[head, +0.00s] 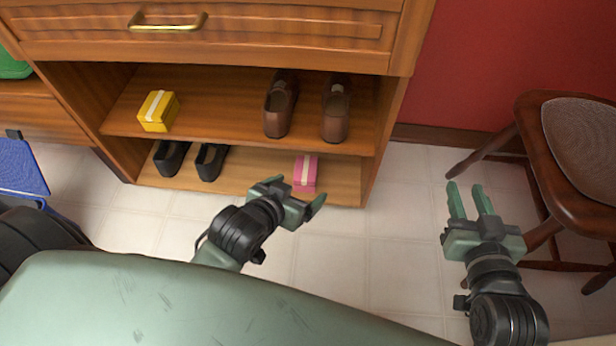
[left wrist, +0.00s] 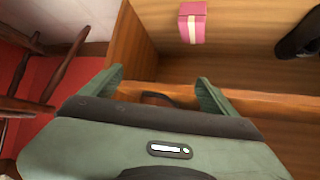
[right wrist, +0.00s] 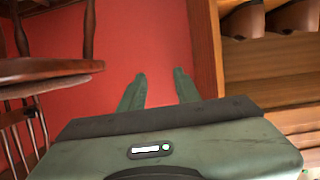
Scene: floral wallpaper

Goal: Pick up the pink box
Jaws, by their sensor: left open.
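The pink box (head: 306,174) with a pale band sits on the bottom shelf of the wooden cabinet, toward its right side. It also shows in the left wrist view (left wrist: 192,23), beyond the fingertips. My left gripper (head: 296,191) is open and empty, just in front of the box at the shelf's front edge. Its fingers also show in the left wrist view (left wrist: 160,84). The box is not between the fingers. My right gripper (head: 468,188) is open and empty above the floor, right of the cabinet. Its fingers point at the red wall in the right wrist view (right wrist: 159,88).
Black shoes (head: 190,160) stand left on the bottom shelf (head: 250,180). The upper shelf (head: 220,115) above holds a yellow box (head: 158,110) and brown shoes (head: 308,107). A wooden chair (head: 555,190) stands at the right. The tiled floor (head: 380,250) between my grippers is clear.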

